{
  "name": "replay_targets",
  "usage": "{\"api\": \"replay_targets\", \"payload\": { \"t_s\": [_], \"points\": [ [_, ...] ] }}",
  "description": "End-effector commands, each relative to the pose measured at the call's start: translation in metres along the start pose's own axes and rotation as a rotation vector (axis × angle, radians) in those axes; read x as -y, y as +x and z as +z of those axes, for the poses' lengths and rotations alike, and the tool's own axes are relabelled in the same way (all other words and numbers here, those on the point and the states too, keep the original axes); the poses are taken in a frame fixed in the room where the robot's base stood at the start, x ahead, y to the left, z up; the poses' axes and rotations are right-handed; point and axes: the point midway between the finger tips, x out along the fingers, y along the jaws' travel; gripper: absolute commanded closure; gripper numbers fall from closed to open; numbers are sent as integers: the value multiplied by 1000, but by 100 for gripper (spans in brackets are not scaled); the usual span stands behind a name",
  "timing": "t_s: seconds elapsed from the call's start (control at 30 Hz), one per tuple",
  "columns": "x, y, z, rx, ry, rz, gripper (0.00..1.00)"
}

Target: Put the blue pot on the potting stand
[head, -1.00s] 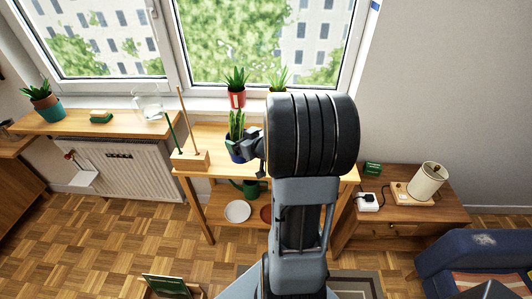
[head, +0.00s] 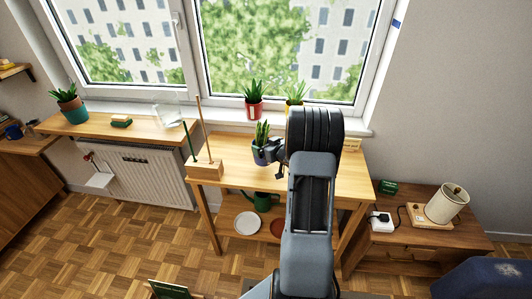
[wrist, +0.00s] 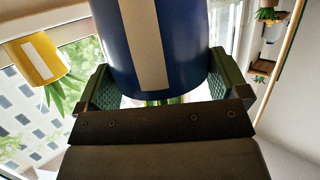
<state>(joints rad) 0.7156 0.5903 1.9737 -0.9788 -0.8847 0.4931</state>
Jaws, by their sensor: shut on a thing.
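The blue pot (head: 259,157) holds a spiky green plant and is upright over the left part of the wooden potting stand (head: 232,174). My gripper (head: 268,152) is shut on the pot from its right side. In the wrist view the blue pot (wrist: 190,45) shows a pale stripe and sits between the two green finger pads. Whether the pot's base touches the stand top or hangs just above it, I cannot tell. My arm covers the middle of the stand.
A wooden block with upright rods (head: 206,171) stands left of the pot. A red pot (head: 254,109) and a yellow pot (head: 293,106) are on the windowsill behind. A white plate (head: 247,223) is on the lower shelf.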

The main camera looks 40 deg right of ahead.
Motion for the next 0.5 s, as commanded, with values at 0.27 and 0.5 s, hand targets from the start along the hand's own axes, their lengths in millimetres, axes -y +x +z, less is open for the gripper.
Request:
{"api": "replay_targets", "payload": {
  "t_s": [0.27, 0.5],
  "points": [
    [-5, 13, 16, 1, 4, 0, 64],
    [-5, 18, 35, -2, 1, 1, 64]
  ]
}}
